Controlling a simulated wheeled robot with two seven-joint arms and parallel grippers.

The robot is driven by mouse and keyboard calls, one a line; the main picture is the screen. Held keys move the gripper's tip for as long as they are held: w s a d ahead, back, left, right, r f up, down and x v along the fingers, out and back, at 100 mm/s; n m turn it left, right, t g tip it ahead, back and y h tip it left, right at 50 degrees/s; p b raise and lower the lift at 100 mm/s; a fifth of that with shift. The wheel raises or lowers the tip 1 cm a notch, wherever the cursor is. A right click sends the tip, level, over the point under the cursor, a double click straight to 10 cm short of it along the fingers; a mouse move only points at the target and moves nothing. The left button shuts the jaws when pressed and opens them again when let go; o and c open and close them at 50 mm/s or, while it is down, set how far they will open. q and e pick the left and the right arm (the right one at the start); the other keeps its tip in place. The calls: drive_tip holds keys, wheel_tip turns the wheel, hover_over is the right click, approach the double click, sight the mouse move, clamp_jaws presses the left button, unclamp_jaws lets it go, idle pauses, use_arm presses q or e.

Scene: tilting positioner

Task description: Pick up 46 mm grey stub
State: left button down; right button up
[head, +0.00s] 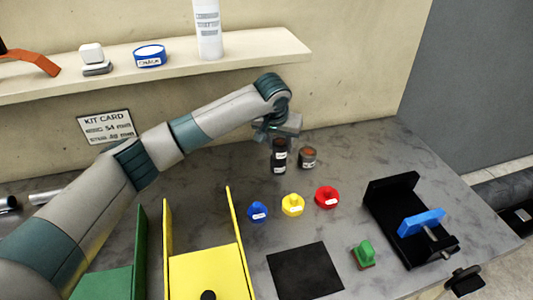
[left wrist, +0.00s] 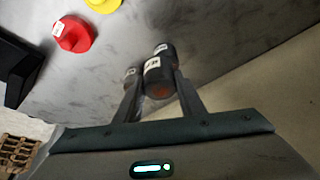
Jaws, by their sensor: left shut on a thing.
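My left gripper (head: 279,138) reaches in from the left over the back of the table. In the left wrist view its two fingers (left wrist: 160,95) are shut on a dark labelled stub (left wrist: 158,82) with a reddish-brown end. A second dark labelled stub (head: 278,163) is close against or just in front of the held one; it also shows in the left wrist view (left wrist: 164,51). A greyer stub with a brown top (head: 308,158) stands upright just to the right, partly hidden by a finger in the left wrist view (left wrist: 130,74). The label sizes are unreadable. My right gripper is out of view.
Blue (head: 257,212), yellow (head: 293,205) and red (head: 326,197) knobbed pieces stand in front of the stubs. A black fixture with a blue part (head: 421,222) is at right. A black mat (head: 305,272) and yellow tray (head: 209,275) lie nearer. A shelf (head: 180,70) overhangs behind.

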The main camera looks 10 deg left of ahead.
use_arm(q)
drive_tip(key=shift+d+r, duration=0.5)
drive_tip(key=shift+d, duration=0.15)
